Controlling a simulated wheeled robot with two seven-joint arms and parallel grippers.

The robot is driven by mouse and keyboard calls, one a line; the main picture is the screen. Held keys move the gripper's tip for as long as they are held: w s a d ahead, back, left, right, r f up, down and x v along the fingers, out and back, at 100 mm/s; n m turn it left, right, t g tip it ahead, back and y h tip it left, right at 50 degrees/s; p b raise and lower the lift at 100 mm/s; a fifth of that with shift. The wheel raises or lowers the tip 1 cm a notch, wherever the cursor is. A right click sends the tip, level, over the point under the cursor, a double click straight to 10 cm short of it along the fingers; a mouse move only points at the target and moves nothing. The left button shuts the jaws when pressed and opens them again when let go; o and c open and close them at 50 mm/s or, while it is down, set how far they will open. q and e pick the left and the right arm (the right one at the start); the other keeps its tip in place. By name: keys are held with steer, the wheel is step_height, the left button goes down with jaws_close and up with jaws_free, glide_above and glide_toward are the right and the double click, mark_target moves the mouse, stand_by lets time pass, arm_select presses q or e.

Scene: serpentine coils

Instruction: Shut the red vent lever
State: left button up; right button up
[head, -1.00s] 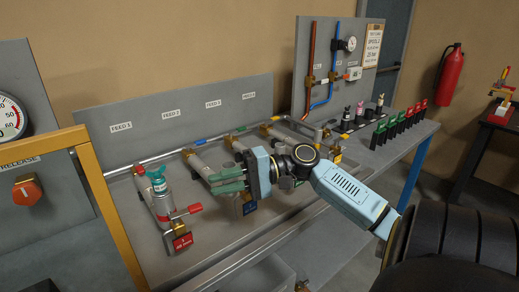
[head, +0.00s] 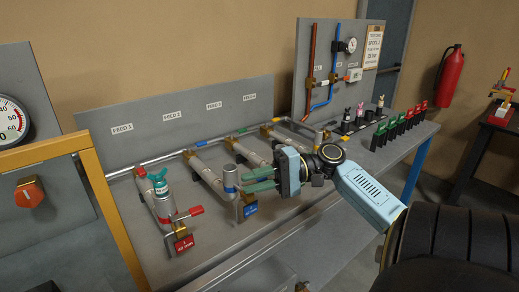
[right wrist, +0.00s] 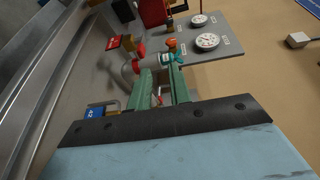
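The red lever (head: 190,213) sits on the FEED 1 pipe, below a teal valve cap (head: 158,178). Its handle points to the right, across the pipe, and a red tag (head: 183,243) hangs below it. In the right wrist view, the red lever (right wrist: 138,50) and teal valve cap (right wrist: 168,58) lie beyond the open fingers (right wrist: 160,80). My left gripper is not in view.
A yellow frame (head: 107,210) stands left of the lever, beside a panel with a red knob (head: 29,192). A blue tag (head: 250,209) hangs at FEED 2. Several red and green clips (head: 400,121) stand on the bench at right. The bench between FEED 1 and FEED 2 is open.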

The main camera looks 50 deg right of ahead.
steer(key=shift+s+d, duration=0.35)
steer(key=shift+d, duration=0.1)
steer(key=shift+p, duration=0.4)
